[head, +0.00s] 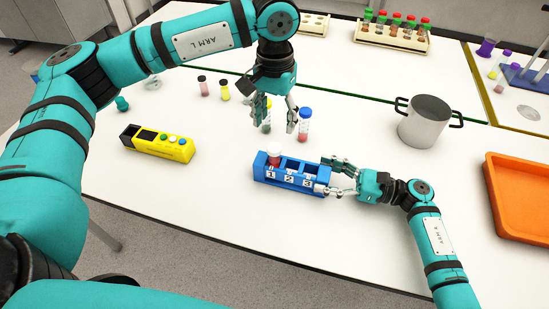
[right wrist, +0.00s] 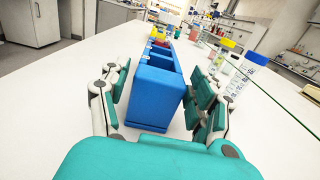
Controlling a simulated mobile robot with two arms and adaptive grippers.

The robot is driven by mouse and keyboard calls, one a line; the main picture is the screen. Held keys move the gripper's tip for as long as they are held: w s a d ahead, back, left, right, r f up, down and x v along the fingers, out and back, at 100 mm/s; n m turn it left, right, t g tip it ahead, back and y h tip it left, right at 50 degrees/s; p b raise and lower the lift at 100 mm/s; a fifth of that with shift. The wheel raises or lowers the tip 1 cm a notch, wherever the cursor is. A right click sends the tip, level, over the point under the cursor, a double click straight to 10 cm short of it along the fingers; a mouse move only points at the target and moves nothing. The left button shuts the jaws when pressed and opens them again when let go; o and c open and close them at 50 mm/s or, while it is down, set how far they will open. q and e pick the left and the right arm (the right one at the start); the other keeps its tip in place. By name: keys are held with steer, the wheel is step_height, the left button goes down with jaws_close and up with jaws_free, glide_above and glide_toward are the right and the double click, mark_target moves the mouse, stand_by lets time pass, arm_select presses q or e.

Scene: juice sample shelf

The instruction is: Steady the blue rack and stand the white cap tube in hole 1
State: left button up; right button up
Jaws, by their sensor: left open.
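The blue rack (head: 288,181) stands on the white table, its front holes labelled 1, 2 and 3. The white cap tube (head: 274,150) stands upright in hole 1, its white cap and some red content showing above the rack; its lower part is hidden. Holes 2 and 3 look empty. My left gripper (head: 272,123) is open and empty, above and behind the rack, clear of the tube.
A yellow block (head: 158,145) lies left. A grey pot (head: 424,122) and an orange tray (head: 515,225) are right. The table before the rack is clear.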

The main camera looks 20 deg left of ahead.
steer(key=shift+o, duration=0.8)
